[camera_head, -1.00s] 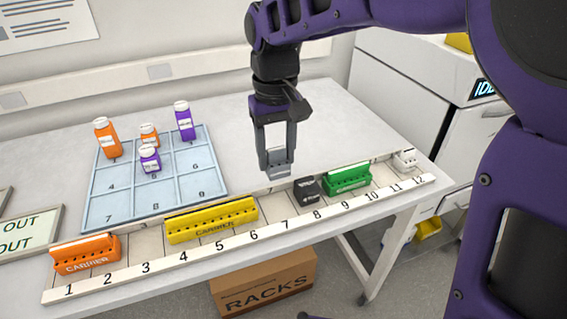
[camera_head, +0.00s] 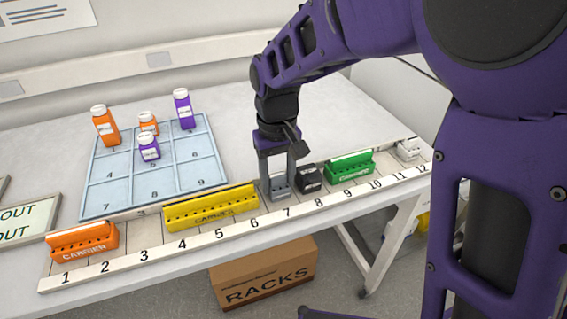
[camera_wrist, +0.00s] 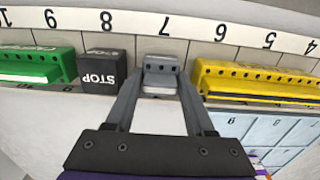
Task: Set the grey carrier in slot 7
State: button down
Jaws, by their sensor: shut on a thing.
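The grey carrier (camera_head: 278,188) is a small block with holes along its front. My gripper (camera_head: 277,180) is shut on it, one finger on each side, and it sits at slot 7 of the numbered rail (camera_head: 226,234), between the yellow carrier and the black STOP block. In the wrist view the grey carrier (camera_wrist: 160,71) is between the fingertips of my gripper (camera_wrist: 158,84), in line with the number 7. It looks upright. I cannot tell whether its underside rests fully in the slot.
The yellow carrier (camera_head: 211,207) spans slots 4 to 6. The black STOP block (camera_head: 309,179) is at slot 8, close to my gripper. A green carrier (camera_head: 350,166) covers about 9 and 10. An orange carrier (camera_head: 83,241) is at the left end. Slot 3 is free.

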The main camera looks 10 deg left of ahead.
aim_at(278, 174)
jog(key=shift+f, duration=0.1)
jog(key=shift+f, duration=0.15)
jog(key=shift+c, duration=1.3)
grip_release()
notch_tip(278, 174, up, 12)
jog(key=p, duration=0.2)
jog(key=shift+r, duration=0.25)
